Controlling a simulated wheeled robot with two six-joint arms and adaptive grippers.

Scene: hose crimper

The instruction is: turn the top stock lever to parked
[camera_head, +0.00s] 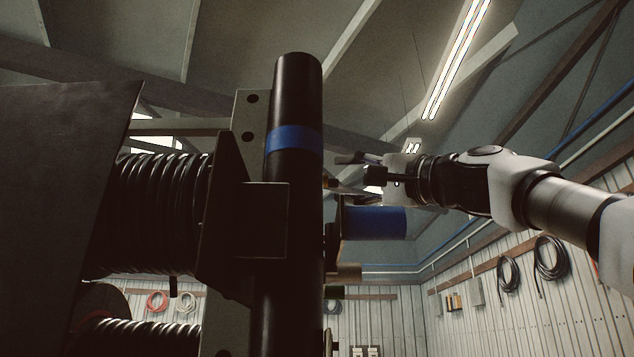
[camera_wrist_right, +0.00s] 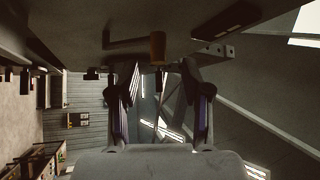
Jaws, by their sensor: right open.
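My right gripper (camera_head: 358,167) reaches in from the right in the head view, beside the black post (camera_head: 298,100) with a blue band. In the right wrist view its two fingers (camera_wrist_right: 158,75) are spread with nothing between them. A lever with a dark bent arm and a tan grip (camera_wrist_right: 157,47) sticks out from a grey panel just beyond the fingertips. The grip looks apart from both fingers. I cannot tell from these views whether this is the top stock lever. In the head view the post and gripper largely hide this area. My left gripper is not seen.
A blue cylinder (camera_head: 374,222) sits just below my right gripper. Black coiled hose (camera_head: 155,210) and a dark panel (camera_head: 55,190) fill the left. Hoses (camera_head: 550,258) hang on the far wall.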

